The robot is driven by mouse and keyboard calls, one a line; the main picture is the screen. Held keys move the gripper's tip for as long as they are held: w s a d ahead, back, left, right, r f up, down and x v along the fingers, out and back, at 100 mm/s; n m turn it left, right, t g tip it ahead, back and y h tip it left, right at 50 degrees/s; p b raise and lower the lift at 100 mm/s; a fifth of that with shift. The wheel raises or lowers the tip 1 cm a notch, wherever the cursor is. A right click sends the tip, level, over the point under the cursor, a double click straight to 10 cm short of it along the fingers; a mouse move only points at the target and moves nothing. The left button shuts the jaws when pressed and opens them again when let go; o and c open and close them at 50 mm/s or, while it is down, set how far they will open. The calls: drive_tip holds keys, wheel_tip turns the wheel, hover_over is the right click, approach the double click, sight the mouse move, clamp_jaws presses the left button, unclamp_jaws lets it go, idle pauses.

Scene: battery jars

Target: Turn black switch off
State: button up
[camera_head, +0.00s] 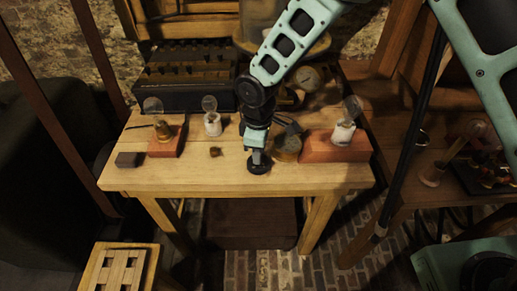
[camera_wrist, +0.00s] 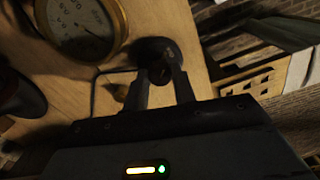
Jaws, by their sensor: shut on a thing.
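The black switch (camera_head: 258,168) is a round dark base near the front edge of the wooden table (camera_head: 220,178). In the wrist view its round base (camera_wrist: 152,48) lies just beyond my fingertips. My gripper (camera_head: 258,156) points down at it from above. In the wrist view my gripper (camera_wrist: 163,76) has its two fingertips at a small dark knob on the switch, and it is shut on this part. The fingers hide part of the knob, so I cannot tell which way it is turned.
A round brass gauge (camera_wrist: 82,28) is beside the switch. A bulb on a red-brown block (camera_head: 318,147) stands to the right, with another bulb block (camera_head: 166,140) and a white-socket bulb (camera_head: 212,124) to the left. A small dark block (camera_head: 128,160) lies at the left edge.

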idle(0.4)
drive_tip(key=o, duration=1)
wheel_tip(320, 180, up, 18)
drive_tip(key=b, duration=0.1)
drive_tip(key=shift+f, duration=0.25)
drive_tip(key=s+d+m, duration=0.3)
drive_tip(key=s+d, duration=0.3)
drive_tip(key=s, duration=0.6)
drive_tip(key=s+d+m, duration=0.4)
drive_tip(key=s+d, duration=0.2)
drive_tip(key=s, duration=0.5)
drive_tip(key=shift+s+r+y, duration=0.3)
drive_tip(key=shift+s, duration=0.05)
